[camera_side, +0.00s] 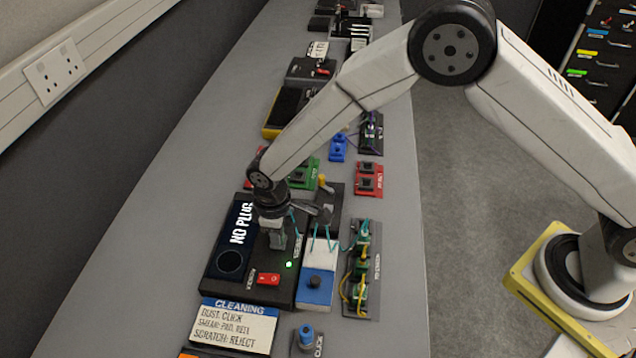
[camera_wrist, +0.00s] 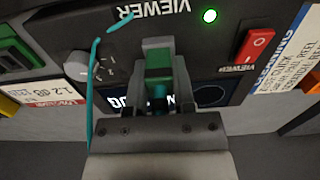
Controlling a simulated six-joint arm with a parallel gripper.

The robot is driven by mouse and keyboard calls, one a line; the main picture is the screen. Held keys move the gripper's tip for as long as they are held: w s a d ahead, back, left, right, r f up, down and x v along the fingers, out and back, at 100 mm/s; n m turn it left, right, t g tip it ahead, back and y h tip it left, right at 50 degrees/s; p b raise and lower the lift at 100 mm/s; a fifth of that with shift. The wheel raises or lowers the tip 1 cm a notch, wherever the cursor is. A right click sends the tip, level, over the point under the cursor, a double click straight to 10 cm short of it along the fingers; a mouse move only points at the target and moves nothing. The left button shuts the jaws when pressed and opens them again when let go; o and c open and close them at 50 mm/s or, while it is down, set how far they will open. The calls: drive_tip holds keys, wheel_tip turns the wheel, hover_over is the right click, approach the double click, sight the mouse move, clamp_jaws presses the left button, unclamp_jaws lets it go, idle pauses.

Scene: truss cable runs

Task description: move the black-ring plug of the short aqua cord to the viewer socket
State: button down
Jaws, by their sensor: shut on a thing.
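My gripper (camera_side: 277,238) is over the black viewer box (camera_side: 226,268), whose screen reads "NO PLUG". In the wrist view my gripper (camera_wrist: 158,68) is shut on a green plug (camera_wrist: 158,64) with an aqua part behind it. An aqua cord (camera_wrist: 92,85) hangs at the left of the gripper in the wrist view; in the side view aqua cord (camera_side: 332,238) loops right of the gripper.
A red switch (camera_side: 268,279) and lit green lamp (camera_side: 289,265) are on the viewer box. A blue-and-white box (camera_side: 317,288) with a black knob stands right of it. A panel with green plugs and yellow cords (camera_side: 361,285) lies further right. The bench left is clear.

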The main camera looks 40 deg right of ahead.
idle(0.5)
drive_tip(key=shift+c, duration=1.9)
unclamp_jaws()
drive_tip(key=shift+r, duration=0.2)
drive_tip(key=shift+r, duration=2.3)
drive_tip(key=shift+r, duration=0.1)
drive_tip(key=shift+r, duration=1.9)
